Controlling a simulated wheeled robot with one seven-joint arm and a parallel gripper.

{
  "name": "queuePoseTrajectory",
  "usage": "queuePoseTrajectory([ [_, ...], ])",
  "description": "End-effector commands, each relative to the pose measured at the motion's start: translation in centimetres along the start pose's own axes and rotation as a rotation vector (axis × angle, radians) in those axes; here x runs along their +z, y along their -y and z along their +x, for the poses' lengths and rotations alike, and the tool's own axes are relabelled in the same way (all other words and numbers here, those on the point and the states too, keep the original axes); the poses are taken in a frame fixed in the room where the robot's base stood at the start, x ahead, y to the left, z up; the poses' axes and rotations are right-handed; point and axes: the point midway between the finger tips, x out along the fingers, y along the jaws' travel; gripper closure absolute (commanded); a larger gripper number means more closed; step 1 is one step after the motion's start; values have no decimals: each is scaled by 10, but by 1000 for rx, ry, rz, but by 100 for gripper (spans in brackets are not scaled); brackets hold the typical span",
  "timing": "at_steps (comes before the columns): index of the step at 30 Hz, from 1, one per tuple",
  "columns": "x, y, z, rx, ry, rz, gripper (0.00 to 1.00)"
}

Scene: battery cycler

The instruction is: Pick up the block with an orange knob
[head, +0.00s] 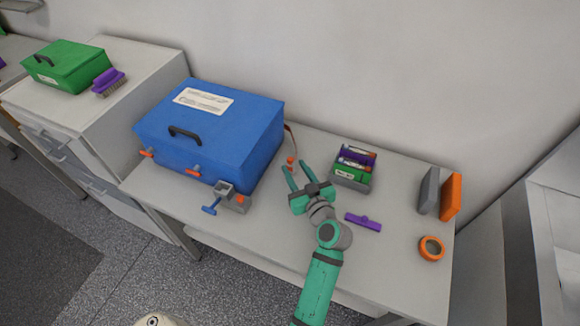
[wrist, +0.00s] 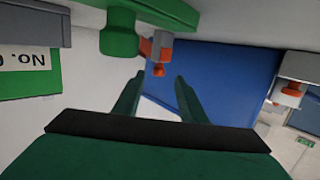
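A small piece with an orange knob (head: 291,160) stands on the table just beyond my fingertips, right of the blue box. In the wrist view it is a grey block with an orange knob (wrist: 158,52), seen ahead of the gap between my fingers. My gripper (head: 297,168) is open and empty, its fingers pointing at this block without visibly enclosing it. The fingers also show in the wrist view (wrist: 158,92). A second grey block with an orange knob (head: 240,199) sits by the blue box's front right corner.
The blue box (head: 225,130) stands left of my gripper. A grey holder (head: 350,183) with green and purple packs is close on the right. A purple piece (head: 363,222), orange ring (head: 431,247) and upright grey and orange slabs (head: 450,198) lie farther right.

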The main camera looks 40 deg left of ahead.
Motion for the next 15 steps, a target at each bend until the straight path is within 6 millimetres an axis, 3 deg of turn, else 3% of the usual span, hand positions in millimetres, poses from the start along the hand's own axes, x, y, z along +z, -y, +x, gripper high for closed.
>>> queuePoseTrajectory([
  [6,-1,-2,25,1,0,0,62],
  [14,-1,-2,27,2,-1,0,62],
  [15,-1,-2,27,2,0,0,67],
])
